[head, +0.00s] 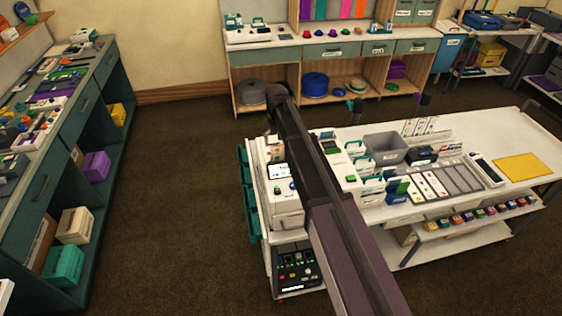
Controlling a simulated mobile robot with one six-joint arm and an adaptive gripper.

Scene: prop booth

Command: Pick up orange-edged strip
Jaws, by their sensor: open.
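I cannot make out a strip with an orange edge at this size. Several pale strips with small coloured marks lie side by side in a grey rack (447,180) on the white table (516,125) at right. Several white cards with coloured marks (420,126) stand upright near that table's back edge. My arm rises from the bottom centre to a dark joint near the middle and covers part of the view. I cannot make out my gripper; no fingertips show clearly.
A grey bin (385,148), a yellow mat (522,168) and small items share the table. A white cart (282,212) stands at its left end. A cluttered teal bench (62,125) lines the left wall, shelving the back. The brown floor (180,190) between is clear.

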